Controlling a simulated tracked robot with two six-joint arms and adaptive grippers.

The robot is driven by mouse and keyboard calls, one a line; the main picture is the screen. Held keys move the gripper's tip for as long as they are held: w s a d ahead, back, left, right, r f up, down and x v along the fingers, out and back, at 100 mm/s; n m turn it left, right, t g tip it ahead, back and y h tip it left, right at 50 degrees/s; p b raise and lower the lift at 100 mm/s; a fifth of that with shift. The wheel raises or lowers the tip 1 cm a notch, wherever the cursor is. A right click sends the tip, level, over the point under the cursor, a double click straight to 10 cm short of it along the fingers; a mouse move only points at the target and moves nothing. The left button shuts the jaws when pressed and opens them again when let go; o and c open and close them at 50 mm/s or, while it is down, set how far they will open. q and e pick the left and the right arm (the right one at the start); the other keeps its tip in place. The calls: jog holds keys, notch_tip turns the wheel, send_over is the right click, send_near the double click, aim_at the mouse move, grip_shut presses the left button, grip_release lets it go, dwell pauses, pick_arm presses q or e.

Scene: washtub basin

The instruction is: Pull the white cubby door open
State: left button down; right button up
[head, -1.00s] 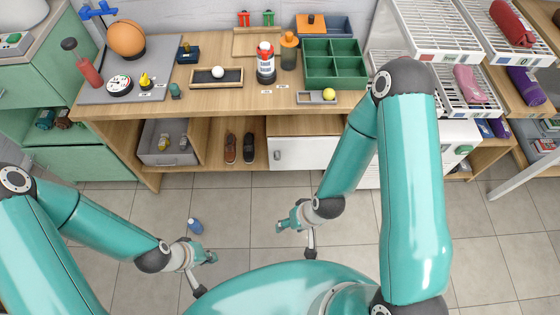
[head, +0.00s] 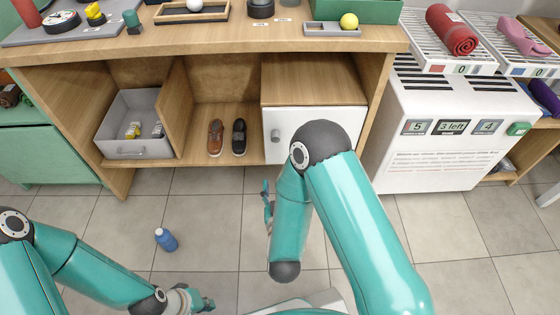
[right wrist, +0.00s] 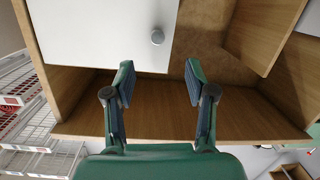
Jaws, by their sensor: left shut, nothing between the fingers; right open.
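The white cubby door (head: 330,115) stands shut, flush with the front of its wooden cubby under the counter in the head view. Its round grey knob (head: 275,135) is near the left edge; my right arm covers part of the door. In the right wrist view the door (right wrist: 100,30) fills the upper left, with the knob (right wrist: 157,36) above the gap between my fingers. My right gripper (right wrist: 158,78) is open and empty, apart from the knob; in the head view it is mostly hidden behind my arm. My left gripper (head: 204,302) is shut and empty, low over the floor.
Left of the door, an open cubby holds a brown shoe (head: 215,137) and a dark shoe (head: 239,137). A grey bin (head: 140,150) stands farther left. A blue bottle (head: 166,239) is on the tiled floor. A white cabinet (head: 445,150) stands at right.

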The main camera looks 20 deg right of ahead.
jog(key=f+t+b, duration=0.1)
jog(key=b, duration=0.1)
jog(key=h+b, duration=0.1)
jog(key=b, duration=0.1)
send_near(276, 141)
jog(key=shift+t, duration=0.3)
jog(key=x, duration=0.9)
jog(key=shift+d+f, duration=0.1)
jog(key=shift+f, duration=0.2)
pick_arm(q)
notch_tip(276, 141, down, 6)
pick_arm(e)
jog(key=shift+w+d, duration=0.1)
jog(key=shift+w, duration=0.3)
grip_shut()
